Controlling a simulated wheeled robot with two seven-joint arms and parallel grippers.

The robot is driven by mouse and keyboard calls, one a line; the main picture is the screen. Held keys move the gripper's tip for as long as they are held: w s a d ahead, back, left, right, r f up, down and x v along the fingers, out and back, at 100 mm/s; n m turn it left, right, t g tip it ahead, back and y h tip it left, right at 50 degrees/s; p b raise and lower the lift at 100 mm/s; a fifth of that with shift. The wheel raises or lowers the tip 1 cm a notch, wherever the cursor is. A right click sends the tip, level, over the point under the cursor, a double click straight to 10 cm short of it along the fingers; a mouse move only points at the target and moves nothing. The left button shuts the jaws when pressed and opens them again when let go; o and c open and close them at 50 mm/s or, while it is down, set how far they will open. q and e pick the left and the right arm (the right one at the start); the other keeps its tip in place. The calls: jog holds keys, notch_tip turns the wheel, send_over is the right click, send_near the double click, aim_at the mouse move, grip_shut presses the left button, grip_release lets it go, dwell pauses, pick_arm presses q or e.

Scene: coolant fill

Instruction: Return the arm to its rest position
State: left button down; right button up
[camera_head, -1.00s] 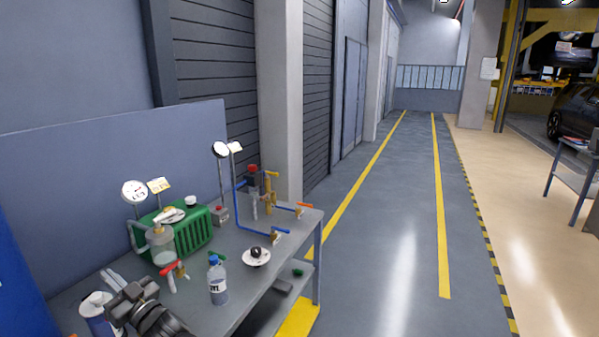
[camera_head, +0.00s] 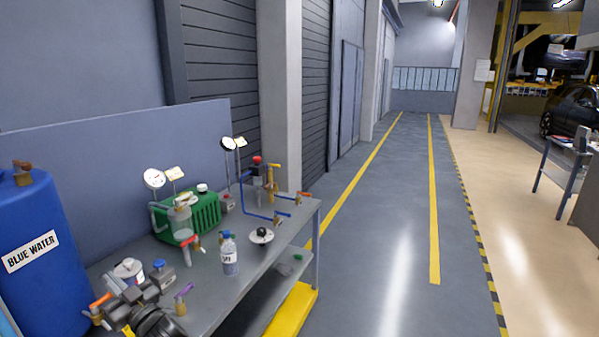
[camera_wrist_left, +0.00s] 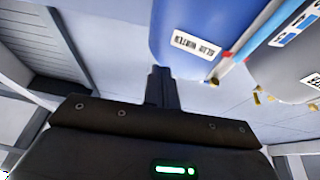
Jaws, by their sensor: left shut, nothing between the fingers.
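My right gripper is in neither view.
The grey floor lane (camera_head: 380,230) to the right is clear.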

pick_arm(q)
jog(key=s+d+f+m+t+h, duration=0.2)
jog(key=s+d+f+m+h, duration=0.25)
jog(key=d+f+h, duration=0.35)
jog(key=s+d+f+m+t+h, duration=0.1)
jog(key=s+d+f+m+h, duration=0.2)
jog(key=d+f+m+h, duration=0.45)
jog(key=s+d+f+m+g+h, duration=0.15)
jog(key=s+d+f+g, duration=0.3)
jog(key=s, duration=0.75)
jog(key=s+d+f+m+g+h, duration=0.1)
jog(key=s+d+f+g+h, duration=0.3)
jog(key=s, duration=0.7)
notch_tip(320, 180, down, 31)
jog(key=s+g+b, duration=0.2)
jog(key=b, duration=0.3)
jog(key=s+a+f+b, duration=0.2)
jog(key=s+f, duration=0.6)
jog(key=f, duration=0.2)
jog(key=s+a+f+b, duration=0.1)
jog(key=s+f+b, duration=0.2)
jog(key=s+f, duration=0.6)
notch_tip(320, 180, down, 2)
jog(key=shift+a+f+g+y, duration=0.25)
jog(key=shift+a+g+y, duration=0.15)
jog(key=shift+g, duration=0.05)
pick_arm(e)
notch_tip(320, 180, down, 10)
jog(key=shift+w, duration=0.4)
